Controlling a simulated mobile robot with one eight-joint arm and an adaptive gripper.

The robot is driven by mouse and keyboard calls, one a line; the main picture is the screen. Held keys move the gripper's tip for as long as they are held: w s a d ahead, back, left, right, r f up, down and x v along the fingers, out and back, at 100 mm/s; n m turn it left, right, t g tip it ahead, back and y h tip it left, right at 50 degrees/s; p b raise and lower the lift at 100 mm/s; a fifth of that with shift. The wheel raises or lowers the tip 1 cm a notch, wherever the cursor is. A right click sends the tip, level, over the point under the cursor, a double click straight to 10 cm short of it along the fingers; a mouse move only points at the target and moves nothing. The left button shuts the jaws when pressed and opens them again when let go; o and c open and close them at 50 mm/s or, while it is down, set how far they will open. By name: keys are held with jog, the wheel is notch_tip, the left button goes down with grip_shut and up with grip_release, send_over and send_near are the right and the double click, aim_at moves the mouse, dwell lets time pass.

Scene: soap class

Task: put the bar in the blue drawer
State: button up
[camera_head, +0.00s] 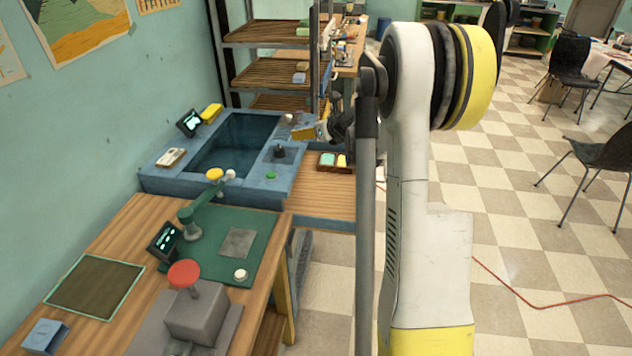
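My gripper (327,128) is dark and small in the head view, at the right edge of the blue unit. A yellow-orange bar (303,134) shows right at its fingertips, above the unit's right rim. I cannot tell whether the fingers are closed on it. The blue unit (165,180) has a deep, open rectangular recess (235,140) in its top, to the left of the gripper. No other blue drawer can be made out clearly. My arm hides what lies behind the gripper on the right.
A small tray (324,168) with coloured bars sits on the wooden bench. A yellow block (211,112) and a pale block (171,157) lie on the unit's rim. A red-topped press (184,274) stands in front. Wooden shelves (265,75) stand behind.

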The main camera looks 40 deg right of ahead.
jog(key=d+f, duration=0.1)
jog(key=d+f+b, duration=0.1)
jog(key=shift+d+f, duration=0.15)
jog(key=shift+f, duration=0.2)
notch_tip(320, 180, down, 26)
jog(key=b, duration=1)
jog(key=shift+w, duration=0.1)
jog(key=shift+r, duration=0.2)
jog(key=shift+f, duration=0.15)
jog(key=o, duration=1.3)
jog(key=shift+c, duration=0.2)
jog(key=shift+r, duration=0.25)
jog(key=p+v, duration=0.3)
jog(key=v, duration=0.4)
jog(key=shift+s, duration=0.3)
